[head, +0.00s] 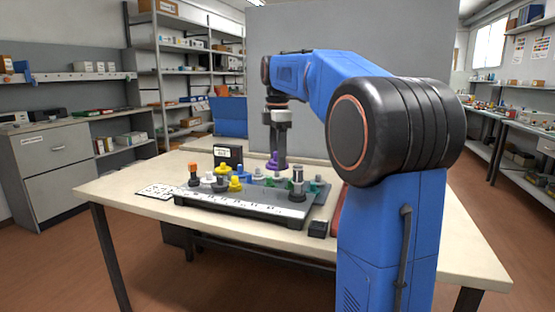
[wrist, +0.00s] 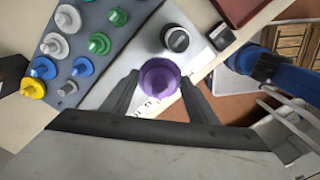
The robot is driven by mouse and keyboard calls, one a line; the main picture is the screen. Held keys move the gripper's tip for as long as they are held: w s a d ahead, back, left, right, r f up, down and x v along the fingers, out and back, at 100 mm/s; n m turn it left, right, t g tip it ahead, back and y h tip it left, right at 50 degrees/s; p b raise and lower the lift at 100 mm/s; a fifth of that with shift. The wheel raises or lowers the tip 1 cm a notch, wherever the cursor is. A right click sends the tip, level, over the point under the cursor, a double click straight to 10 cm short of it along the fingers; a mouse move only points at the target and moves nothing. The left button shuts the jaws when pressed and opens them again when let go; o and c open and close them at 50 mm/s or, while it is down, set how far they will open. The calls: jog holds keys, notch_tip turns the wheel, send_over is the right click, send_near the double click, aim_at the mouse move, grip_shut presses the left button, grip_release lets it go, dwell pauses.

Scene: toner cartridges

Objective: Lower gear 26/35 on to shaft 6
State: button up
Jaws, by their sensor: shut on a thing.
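A purple stepped gear (wrist: 160,77) sits between the fingers of my gripper (wrist: 159,88) in the wrist view, and my gripper is shut on it. No number on it can be read, so I cannot confirm it is gear 26/35. In the head view the purple gear (head: 272,160) shows at the fingertips of my gripper (head: 281,164), over the rear part of the dark board (head: 242,208). The board has a pale numbered strip along its front. Shaft 6 cannot be picked out; whatever is straight below the gear is hidden.
Yellow, white, blue and green gears stand crowded on the board, including a yellow one (head: 236,184). A black-and-white round piece (wrist: 176,39) stands close beside the held gear.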

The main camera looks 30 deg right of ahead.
jog(key=shift+s+f, duration=0.1)
jog(key=shift+f, duration=2.15)
jog(key=shift+f, duration=0.15)
jog(key=shift+f, duration=1.75)
jog(key=shift+f, duration=1.3)
dwell(0.5)
jog(key=o, duration=1.1)
notch_tip(320, 180, up, 17)
jog(key=shift+r, duration=0.2)
